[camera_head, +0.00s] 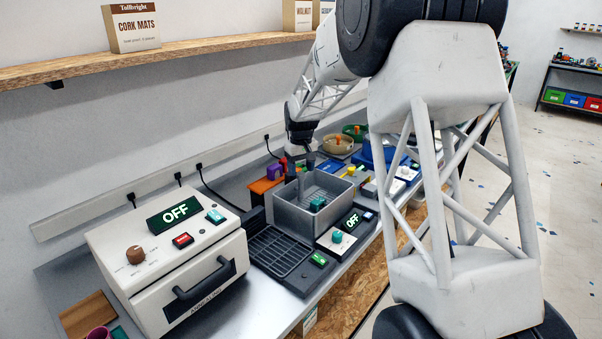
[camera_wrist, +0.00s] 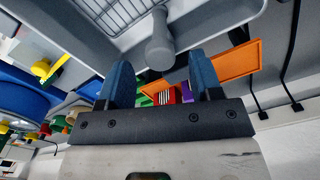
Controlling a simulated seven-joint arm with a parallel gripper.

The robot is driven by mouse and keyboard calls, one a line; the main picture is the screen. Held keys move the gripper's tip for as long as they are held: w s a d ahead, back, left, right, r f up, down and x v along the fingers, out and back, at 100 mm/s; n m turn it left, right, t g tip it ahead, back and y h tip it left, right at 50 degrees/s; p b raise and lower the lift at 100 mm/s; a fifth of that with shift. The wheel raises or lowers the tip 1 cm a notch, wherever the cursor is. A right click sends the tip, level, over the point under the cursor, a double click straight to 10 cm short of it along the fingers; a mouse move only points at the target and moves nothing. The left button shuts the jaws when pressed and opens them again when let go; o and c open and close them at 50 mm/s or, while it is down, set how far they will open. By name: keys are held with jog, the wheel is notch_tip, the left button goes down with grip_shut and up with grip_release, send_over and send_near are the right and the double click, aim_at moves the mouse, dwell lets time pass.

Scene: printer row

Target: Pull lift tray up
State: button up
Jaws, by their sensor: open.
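The lift tray looks to be the grey open-topped bin (camera_head: 292,217) with a wire grid floor and a green block inside, in the middle of the bench in the head view. In the wrist view, a wire grid (camera_wrist: 122,12) shows at the top, with a rounded grey knob (camera_wrist: 160,50) at its edge. My gripper (camera_head: 309,160) points down over the bin's far side. In the wrist view its two blue fingers (camera_wrist: 160,70) are open, one on each side of the knob, with gaps visible. The knob's contact with the fingers cannot be seen.
A white box machine (camera_head: 158,262) with an OFF display stands at the left, next to a dark grille (camera_head: 278,250). A small panel with a teal knob (camera_head: 337,238) sits right of the bin. An orange stand (camera_head: 264,187) is behind. A wooden shelf (camera_head: 200,46) runs above.

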jog(key=shift+f, duration=1)
